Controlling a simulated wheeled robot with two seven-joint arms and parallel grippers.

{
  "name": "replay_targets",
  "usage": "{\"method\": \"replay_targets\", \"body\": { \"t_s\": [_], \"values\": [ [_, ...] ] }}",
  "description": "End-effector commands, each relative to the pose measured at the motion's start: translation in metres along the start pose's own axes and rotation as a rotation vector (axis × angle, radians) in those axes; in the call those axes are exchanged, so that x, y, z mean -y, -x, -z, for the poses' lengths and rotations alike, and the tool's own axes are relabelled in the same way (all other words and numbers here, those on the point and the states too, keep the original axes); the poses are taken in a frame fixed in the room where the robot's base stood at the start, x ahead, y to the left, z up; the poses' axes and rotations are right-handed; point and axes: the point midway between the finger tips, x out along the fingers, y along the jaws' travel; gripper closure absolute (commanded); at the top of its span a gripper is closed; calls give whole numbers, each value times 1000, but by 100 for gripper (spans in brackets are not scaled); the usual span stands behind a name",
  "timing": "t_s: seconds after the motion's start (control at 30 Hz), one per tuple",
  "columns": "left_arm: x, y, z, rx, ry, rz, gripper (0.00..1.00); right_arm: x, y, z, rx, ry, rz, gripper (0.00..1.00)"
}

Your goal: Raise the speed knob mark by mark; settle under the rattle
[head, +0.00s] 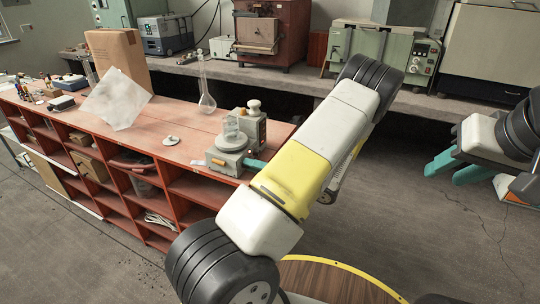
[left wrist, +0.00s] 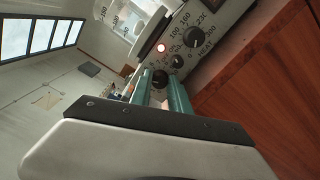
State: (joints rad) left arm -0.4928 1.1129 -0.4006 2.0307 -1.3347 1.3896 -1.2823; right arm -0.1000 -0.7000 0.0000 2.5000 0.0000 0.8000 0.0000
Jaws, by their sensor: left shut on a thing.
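The stirrer hot plate (head: 228,163) stands near the front edge of the red bench, with a glass beaker (head: 233,133) on its round top. My left gripper (left wrist: 162,84) is shut on the dark speed knob (left wrist: 160,76) low on the panel. The fingers cover part of it, and its mark cannot be read. My right gripper (head: 455,170) is open and empty, far right of the bench.
A tall glass flask (head: 206,92) stands behind the plate, and a small white dish (head: 171,140) lies left of it. A cardboard box (head: 119,54) and a pale sheet (head: 116,100) are further left. The bench front has open shelves (head: 195,188).

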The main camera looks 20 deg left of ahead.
Motion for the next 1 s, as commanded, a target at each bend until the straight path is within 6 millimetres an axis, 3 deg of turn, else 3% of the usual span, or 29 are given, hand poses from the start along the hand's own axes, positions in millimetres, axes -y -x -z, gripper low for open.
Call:
{"method": "replay_targets", "body": {
  "t_s": [0.03, 0.07, 0.13, 0.17, 0.53, 1.0],
  "values": [
    [0, 1, -1, 2, 1, 2, 100, 0, 0, 0, 0, 0, 0, 63],
    [0, 1, -1, 2, 1, 2, 72, 0, 0, 0, 0, 0, 0, 63],
    [0, 1, -1, 2, 1, 2, 58, 0, 0, 0, 0, 0, 0, 63],
    [0, 1, -1, 2, 1, 2, 56, 0, 0, 0, 0, 0, 0, 63],
    [0, 6, -1, 2, 1, 1, 56, 0, 0, 0, 0, 0, 0, 63],
    [1, 74, -1, 2, 1, 2, 56, 0, 0, 0, 0, 0, 0, 63]
  ]
}}
